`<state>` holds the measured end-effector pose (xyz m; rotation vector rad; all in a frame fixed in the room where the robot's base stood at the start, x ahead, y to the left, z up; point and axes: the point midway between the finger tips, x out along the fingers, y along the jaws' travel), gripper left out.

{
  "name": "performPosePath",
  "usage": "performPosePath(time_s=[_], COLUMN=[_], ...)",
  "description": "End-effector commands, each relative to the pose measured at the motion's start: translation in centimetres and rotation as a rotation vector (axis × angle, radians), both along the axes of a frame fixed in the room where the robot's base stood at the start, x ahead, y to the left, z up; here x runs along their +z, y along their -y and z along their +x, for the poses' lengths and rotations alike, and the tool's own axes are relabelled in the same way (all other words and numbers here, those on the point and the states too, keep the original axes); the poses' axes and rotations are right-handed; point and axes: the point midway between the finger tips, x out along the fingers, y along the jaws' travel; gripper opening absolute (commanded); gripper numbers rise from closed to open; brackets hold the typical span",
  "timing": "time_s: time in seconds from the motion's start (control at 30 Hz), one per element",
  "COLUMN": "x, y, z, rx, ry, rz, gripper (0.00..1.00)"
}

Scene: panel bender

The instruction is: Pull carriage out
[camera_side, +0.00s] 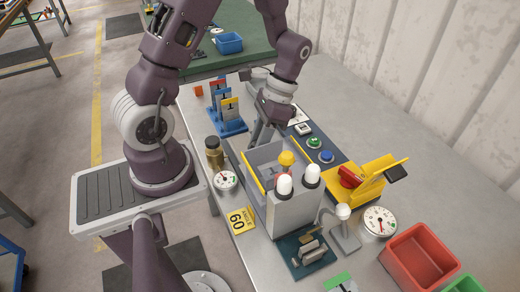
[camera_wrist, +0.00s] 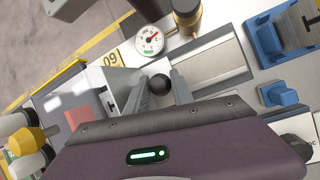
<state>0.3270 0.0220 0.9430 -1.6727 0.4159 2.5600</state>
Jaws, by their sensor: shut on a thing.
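The grey bending machine (camera_side: 292,215) stands on the bench, with yellow edges, two white domes and a yellow knob on top. My gripper (camera_side: 258,138) reaches down at its back end. In the wrist view my gripper (camera_wrist: 160,92) is shut on a black ball knob (camera_wrist: 160,83), with one finger on each side. The knob sits at the end of the machine's grey body (camera_wrist: 112,82), where a grey bed with pale rails (camera_wrist: 212,68) runs off to the right. I take the knob to be the carriage's handle; the carriage itself is mostly hidden by my fingers and wrist.
A button panel (camera_side: 320,150), yellow pedal (camera_side: 362,182) and red bin (camera_side: 420,257) stand to the right.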

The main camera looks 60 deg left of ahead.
Motion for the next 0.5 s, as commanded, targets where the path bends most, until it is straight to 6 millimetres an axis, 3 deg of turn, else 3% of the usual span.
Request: performPosePath(time_s=[0.3, 0.5], x=[0.0, 0.0], y=[-8.5, -10.7], z=[0.2, 0.2], rx=[0.008, 0.001], ry=[0.008, 0.008], rz=[0.004, 0.004], gripper=[0.00, 0.00])
